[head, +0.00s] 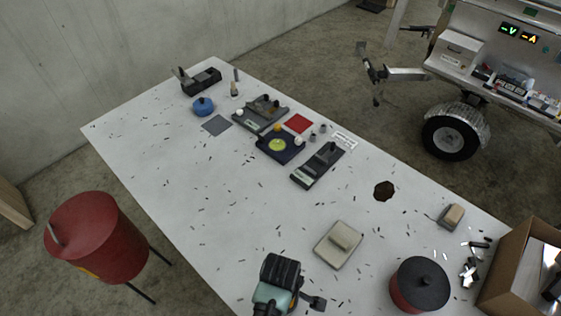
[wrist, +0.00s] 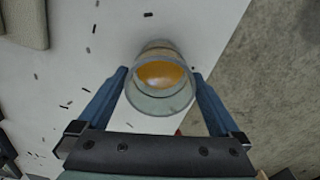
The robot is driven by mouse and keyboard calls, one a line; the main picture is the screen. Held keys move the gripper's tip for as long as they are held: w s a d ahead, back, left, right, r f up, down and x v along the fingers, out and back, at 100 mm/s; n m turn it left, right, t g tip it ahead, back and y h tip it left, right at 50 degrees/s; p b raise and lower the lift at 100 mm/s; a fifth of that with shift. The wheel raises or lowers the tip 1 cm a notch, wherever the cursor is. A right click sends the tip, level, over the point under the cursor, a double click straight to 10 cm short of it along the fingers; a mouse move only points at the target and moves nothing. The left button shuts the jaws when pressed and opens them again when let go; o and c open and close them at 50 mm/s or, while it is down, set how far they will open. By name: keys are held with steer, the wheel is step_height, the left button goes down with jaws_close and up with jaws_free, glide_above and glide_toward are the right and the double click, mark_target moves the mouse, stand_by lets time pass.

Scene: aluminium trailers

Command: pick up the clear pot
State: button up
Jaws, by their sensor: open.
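The clear pot (wrist: 160,103) shows in the wrist view as a round, see-through vessel with orange-brown contents low inside. It sits between the two fingers of my gripper (wrist: 161,76), which is open. A finger lies on each side of the pot; whether either touches it I cannot tell. The pot is close to the edge of the white table. In the head view, my gripper (head: 290,290) is at the bottom, over the table's near edge, and I cannot make out the pot there.
A red pot with a dark lid (head: 420,285) and a cardboard box (head: 505,268) stand farther right. A red drum (head: 100,240) stands left of the table (head: 165,165). Small dark bits are scattered over the tabletop.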

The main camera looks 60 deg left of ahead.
steer(key=shift+f, duration=1.9)
steer(key=c, duration=1.3)
steer(key=shift+r, duration=0.15)
